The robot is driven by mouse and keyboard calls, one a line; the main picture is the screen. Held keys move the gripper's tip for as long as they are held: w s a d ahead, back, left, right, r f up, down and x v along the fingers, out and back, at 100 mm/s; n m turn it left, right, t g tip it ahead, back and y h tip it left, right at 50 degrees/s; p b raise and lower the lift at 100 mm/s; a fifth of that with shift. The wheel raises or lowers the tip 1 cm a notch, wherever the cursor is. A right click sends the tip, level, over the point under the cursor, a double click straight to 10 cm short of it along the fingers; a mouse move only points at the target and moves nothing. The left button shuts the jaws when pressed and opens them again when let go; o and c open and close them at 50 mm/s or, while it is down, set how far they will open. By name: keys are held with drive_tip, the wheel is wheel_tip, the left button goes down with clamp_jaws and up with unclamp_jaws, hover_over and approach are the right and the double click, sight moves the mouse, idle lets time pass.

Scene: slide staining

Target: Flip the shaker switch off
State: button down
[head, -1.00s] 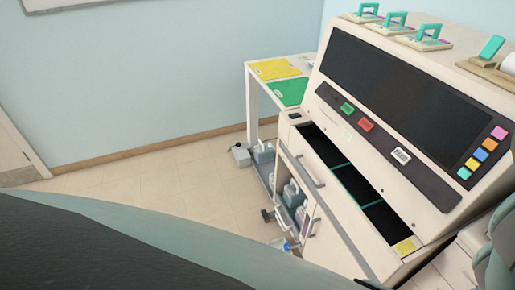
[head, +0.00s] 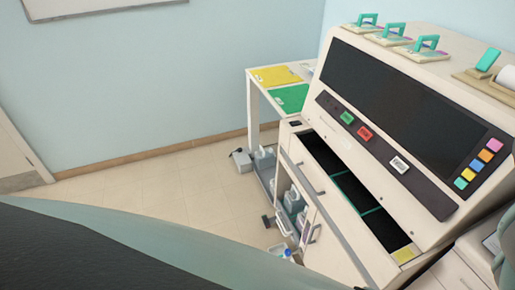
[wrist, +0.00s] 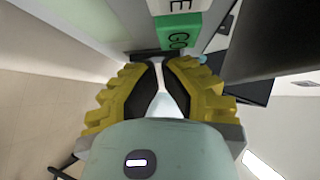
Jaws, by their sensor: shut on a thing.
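My gripper (wrist: 160,66) shows in the wrist view with yellow ridged fingers and black pads. Its fingers are closed on a narrow pale thing (wrist: 161,103), mostly hidden between the pads; I cannot tell what it is. The gripper does not show in the head view. I cannot make out a shaker or its switch in either view. A large cream machine (head: 345,155) with a dark window stands at the right of the head view, with green, red and white labels along its sloped panel.
A small table (head: 250,85) with yellow and green mats stands left of the machine. Bottles (head: 292,200) and a grey box (head: 241,160) are low beside it. A green label (wrist: 178,34) is near my fingertips. The tiled floor (head: 150,195) at left is clear.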

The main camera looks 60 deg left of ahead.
drive_tip(key=shift+w, duration=0.1)
idle(0.3)
drive_tip(key=shift+w+r+p, duration=0.1)
drive_tip(key=shift+r+p, duration=0.75)
drive_tip(key=shift+r, duration=0.05)
